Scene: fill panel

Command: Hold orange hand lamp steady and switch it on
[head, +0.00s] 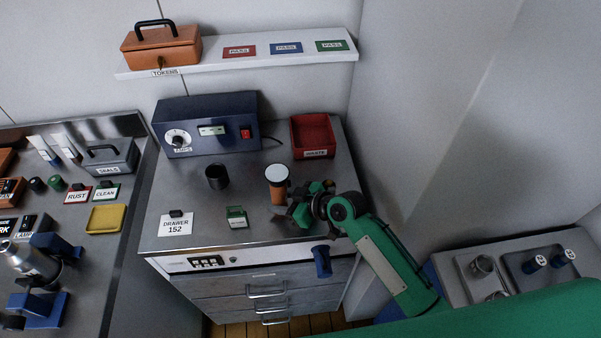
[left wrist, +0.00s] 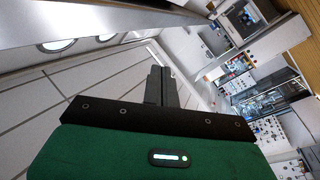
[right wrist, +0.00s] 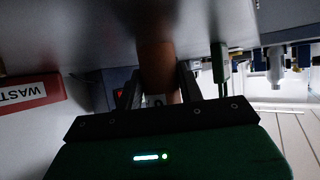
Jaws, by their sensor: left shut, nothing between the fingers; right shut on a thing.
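The orange hand lamp (head: 278,195) stands upright on the steel bench top, with a pale round disc on top. My right gripper (head: 286,208) reaches it from the right and is shut on its body, low down. The right wrist view shows the orange body (right wrist: 158,62) between the two fingers. No switch on the lamp can be made out. My left gripper (left wrist: 159,86) is shut and empty, away from the bench. It faces a panelled wall and the wider room, and does not show in the head view.
A dark cup (head: 217,177) stands left of the lamp, and a small green block (head: 237,217) is in front. A blue box with a dial (head: 208,125) and a red waste bin (head: 313,136) stand behind. A blue handle (head: 322,262) hangs at the bench's front edge.

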